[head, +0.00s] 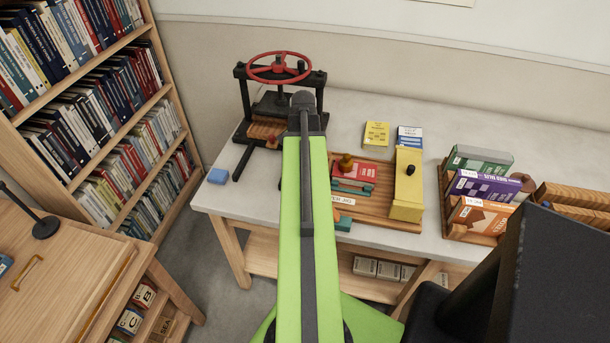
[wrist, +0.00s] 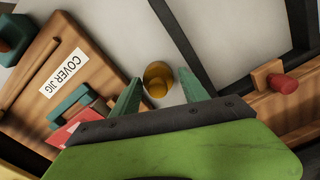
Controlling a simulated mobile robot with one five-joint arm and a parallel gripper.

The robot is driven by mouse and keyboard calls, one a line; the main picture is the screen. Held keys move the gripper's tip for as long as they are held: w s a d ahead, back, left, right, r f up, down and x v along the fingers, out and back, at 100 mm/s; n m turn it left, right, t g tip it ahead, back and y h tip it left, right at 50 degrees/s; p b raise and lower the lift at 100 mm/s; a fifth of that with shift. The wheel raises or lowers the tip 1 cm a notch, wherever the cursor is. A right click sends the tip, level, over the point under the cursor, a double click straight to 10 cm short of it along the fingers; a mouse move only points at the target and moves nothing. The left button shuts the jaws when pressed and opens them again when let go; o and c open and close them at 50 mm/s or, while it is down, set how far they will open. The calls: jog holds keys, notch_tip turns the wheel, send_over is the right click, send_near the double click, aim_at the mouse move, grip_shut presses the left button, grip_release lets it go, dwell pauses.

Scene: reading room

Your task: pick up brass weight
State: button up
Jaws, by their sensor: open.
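The brass weight (wrist: 158,80) shows in the wrist view as a small round golden piece on the pale tabletop, between the wooden cover jig and the black press frame. My gripper (wrist: 160,92) is open, with one green finger on each side of the weight in the picture. No contact is visible, and I cannot tell the height gap. In the head view my green arm covers the tabletop between press and jig, and I cannot make out this weight or my fingertips there.
The cover jig (head: 378,217) holds a red book (head: 358,172) with a brownish knob-shaped piece (head: 346,163) on it, and a yellow block (head: 407,190). The red-wheeled press (head: 279,68) stands behind left. A blue block (head: 218,176) lies at the table's left edge.

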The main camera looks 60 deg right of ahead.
jog(key=shift+f, duration=0.15)
jog(key=shift+c, duration=0.4)
grip_shut()
notch_tip(320, 180, up, 10)
jog(key=p, duration=1)
jog(key=shift+p, duration=0.35)
